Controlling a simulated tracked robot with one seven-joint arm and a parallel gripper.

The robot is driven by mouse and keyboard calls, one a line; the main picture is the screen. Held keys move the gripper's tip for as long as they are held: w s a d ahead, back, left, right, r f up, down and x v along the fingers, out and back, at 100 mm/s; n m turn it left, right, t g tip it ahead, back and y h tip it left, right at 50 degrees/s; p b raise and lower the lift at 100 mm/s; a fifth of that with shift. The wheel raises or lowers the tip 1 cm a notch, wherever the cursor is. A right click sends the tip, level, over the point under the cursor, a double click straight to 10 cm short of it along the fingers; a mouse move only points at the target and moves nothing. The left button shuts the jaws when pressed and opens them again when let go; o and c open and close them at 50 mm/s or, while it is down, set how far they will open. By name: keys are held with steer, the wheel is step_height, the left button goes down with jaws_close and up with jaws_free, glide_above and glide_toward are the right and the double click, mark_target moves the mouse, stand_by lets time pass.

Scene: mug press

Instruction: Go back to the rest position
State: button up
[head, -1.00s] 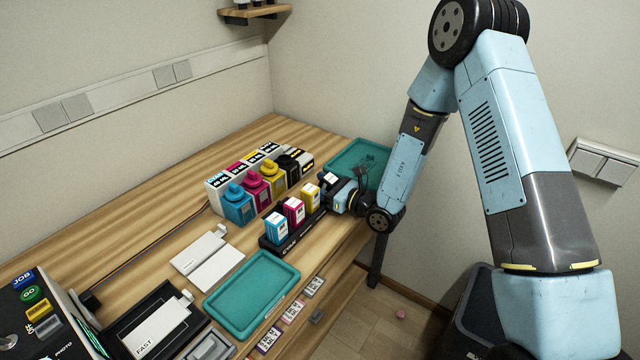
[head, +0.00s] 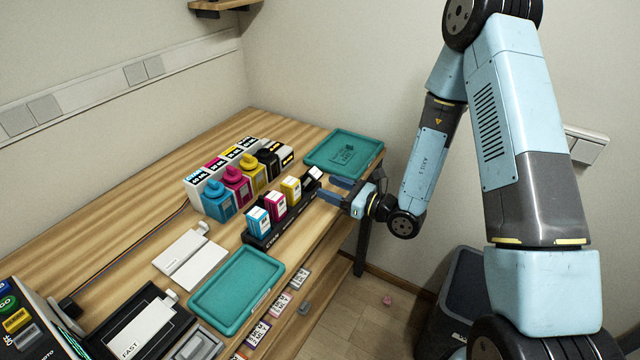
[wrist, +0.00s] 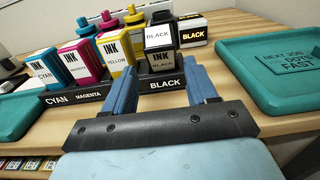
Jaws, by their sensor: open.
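My gripper (head: 334,190) is open and empty at the right end of the black ink rack (head: 262,240), over the table's front edge. In the wrist view its two blue fingers (wrist: 160,84) are spread apart, pointing at the rack's BLACK label. The black cartridge (wrist: 160,48) stands upright in the rack beyond the fingertips, and looks clear of them. The yellow (wrist: 117,52), magenta (wrist: 84,62) and cyan (wrist: 48,72) cartridges stand in the rack to its left. In the head view the black cartridge (head: 313,178) is partly hidden.
Bottles and boxes of ink (head: 238,187) stand behind the rack. A teal tray (head: 345,150) lies at the far right corner, another teal tray (head: 238,290) in front. A white device (head: 190,258) and the printer (head: 30,330) are at left.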

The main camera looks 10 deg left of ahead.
steer(key=shift+s+d, duration=0.25)
steer(key=shift+d, duration=0.35)
steer(key=s+d+r+n+g+h, duration=0.2)
steer(key=s+r+n+g, duration=0.4)
steer(key=r, duration=0.3)
steer(key=s+d+r+n+g+h, duration=0.1)
steer(key=s+d+r+n+g, duration=0.1)
steer(key=s+r+n+g, duration=0.4)
steer(key=s+d+r+n+t+h, duration=0.3)
steer(key=d+r+h, duration=0.1)
steer(key=d, duration=0.4)
steer(key=s+d+r+n+t+h, duration=0.3)
steer(key=d+r+n+t+h, duration=0.1)
steer(key=d+r, duration=0.3)
steer(key=s+d+r+n+t+h, duration=0.3)
steer(key=d+r+h, duration=0.2)
steer(key=d, duration=0.5)
steer(key=shift+s+r+t+h, duration=0.15)
steer(key=shift+r+t+h, duration=0.15)
steer(key=shift+t, duration=0.1)
